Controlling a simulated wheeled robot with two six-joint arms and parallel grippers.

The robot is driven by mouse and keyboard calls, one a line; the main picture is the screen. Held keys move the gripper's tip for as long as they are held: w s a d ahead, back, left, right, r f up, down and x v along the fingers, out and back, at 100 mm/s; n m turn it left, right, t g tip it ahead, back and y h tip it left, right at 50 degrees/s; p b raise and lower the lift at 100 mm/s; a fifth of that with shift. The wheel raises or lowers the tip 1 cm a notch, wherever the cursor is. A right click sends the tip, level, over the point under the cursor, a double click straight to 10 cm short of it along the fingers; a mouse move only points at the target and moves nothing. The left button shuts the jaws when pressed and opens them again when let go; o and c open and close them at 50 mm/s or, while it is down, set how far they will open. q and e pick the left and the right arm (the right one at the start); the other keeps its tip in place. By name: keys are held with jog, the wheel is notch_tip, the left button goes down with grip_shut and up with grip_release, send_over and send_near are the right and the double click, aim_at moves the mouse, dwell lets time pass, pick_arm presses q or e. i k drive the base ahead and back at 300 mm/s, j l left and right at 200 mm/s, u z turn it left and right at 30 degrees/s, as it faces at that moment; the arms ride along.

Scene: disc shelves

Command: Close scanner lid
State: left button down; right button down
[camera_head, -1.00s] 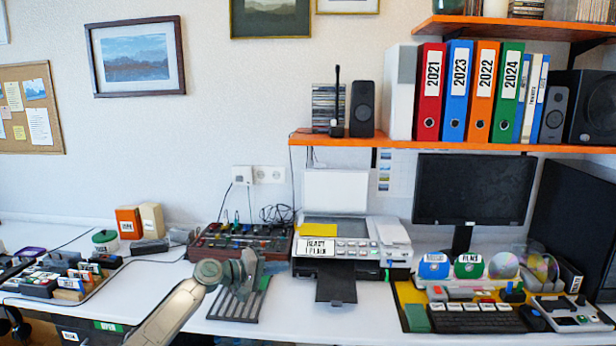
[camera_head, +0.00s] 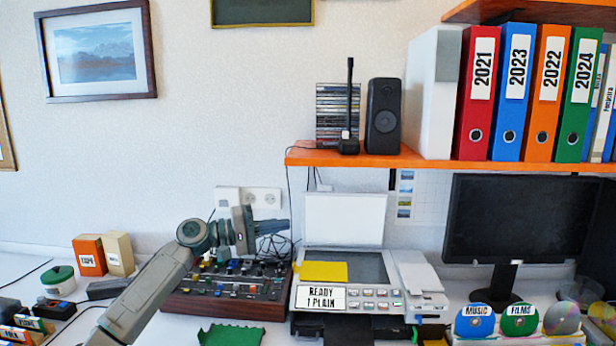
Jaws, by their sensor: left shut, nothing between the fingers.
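The scanner (camera_head: 348,298) stands on the white desk below the orange shelf. Its white lid (camera_head: 344,220) is raised upright at the back, and the dark glass bed (camera_head: 372,266) is exposed. A yellow sheet (camera_head: 324,271) lies on the left part of the bed. A label on the front reads "READY 1 PLAIN". My left gripper (camera_head: 284,227) is shut and empty, to the left of the lid and above the mixer, apart from the lid. My right gripper is not in view.
A mixer with many knobs (camera_head: 226,291) sits left of the scanner, with a wall socket (camera_head: 262,198) and cables behind. The orange shelf (camera_head: 420,160) overhangs the scanner. A monitor (camera_head: 520,218) and labelled discs (camera_head: 475,321) stand to the right.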

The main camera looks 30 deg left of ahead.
aim_at(330, 218)
jog(key=i+j, duration=0.8)
